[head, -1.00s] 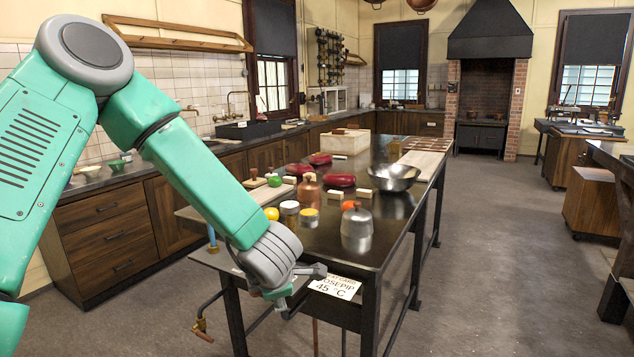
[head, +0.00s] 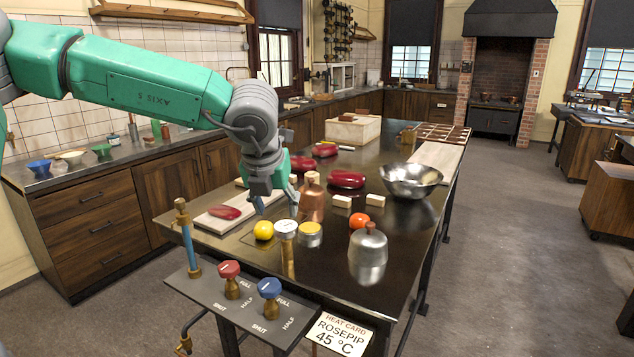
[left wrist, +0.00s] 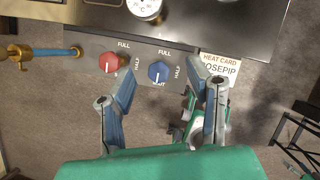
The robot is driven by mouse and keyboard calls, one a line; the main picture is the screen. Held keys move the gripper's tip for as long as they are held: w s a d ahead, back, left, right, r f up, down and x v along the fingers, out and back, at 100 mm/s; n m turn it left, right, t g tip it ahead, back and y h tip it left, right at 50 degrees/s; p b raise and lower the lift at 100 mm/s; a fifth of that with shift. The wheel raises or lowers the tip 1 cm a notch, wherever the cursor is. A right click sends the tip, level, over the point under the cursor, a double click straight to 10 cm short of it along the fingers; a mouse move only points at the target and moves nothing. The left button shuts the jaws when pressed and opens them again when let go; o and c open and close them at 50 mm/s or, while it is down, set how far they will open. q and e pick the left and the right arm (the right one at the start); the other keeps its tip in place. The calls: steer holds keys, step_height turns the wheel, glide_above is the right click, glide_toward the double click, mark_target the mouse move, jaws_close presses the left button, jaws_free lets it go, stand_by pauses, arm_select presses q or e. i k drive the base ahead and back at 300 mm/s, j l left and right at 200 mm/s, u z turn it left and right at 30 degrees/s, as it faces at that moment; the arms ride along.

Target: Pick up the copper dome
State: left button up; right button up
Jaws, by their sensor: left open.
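The copper dome (head: 311,204) stands upright on the dark worktop (head: 412,262), with a small knob on top. My left gripper (head: 276,207) is open in the head view, pointing down just left of the dome and apparently apart from it. Its two fingers also show spread in the left wrist view (left wrist: 165,80), with nothing between them. The copper dome does not show in the left wrist view. A similar silver dome (head: 367,249) stands nearer the front edge. My right gripper is not in view.
A metal bowl (head: 411,181) stands behind right. A panel (head: 250,306) with red and blue knobs projects at the front.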

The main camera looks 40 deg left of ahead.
mark_target(312, 197)
steer(key=i+j, duration=0.95)
steer(key=i, duration=0.2)
